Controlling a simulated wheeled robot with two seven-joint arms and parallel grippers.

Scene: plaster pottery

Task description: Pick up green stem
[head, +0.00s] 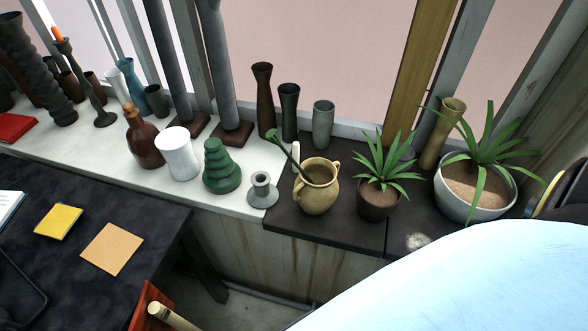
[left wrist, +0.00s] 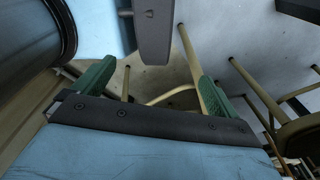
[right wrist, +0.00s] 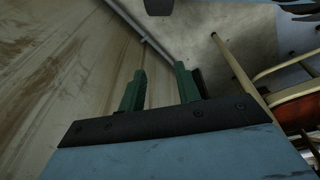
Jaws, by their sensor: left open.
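The green stem (head: 285,149) leans out of a cream two-handled jug (head: 316,191) in the head view. Its upper end tilts to the upper left and its lower end is hidden inside the jug. The jug stands upright on a dark slab on the windowsill. My left gripper (left wrist: 157,88) shows in the left wrist view with its green fingers wide apart and nothing between them. My right gripper (right wrist: 160,88) shows in the right wrist view with a gap between its fingers, empty. Neither gripper is in the head view, and neither wrist view shows the stem.
A potted plant (head: 378,200) stands right of the jug, and a grey candle holder (head: 262,190) stands left of it. Behind are dark vases (head: 289,115). A green tiered ornament (head: 219,168) and white cylinder (head: 178,154) are farther left. A large pale blue surface covers the lower right.

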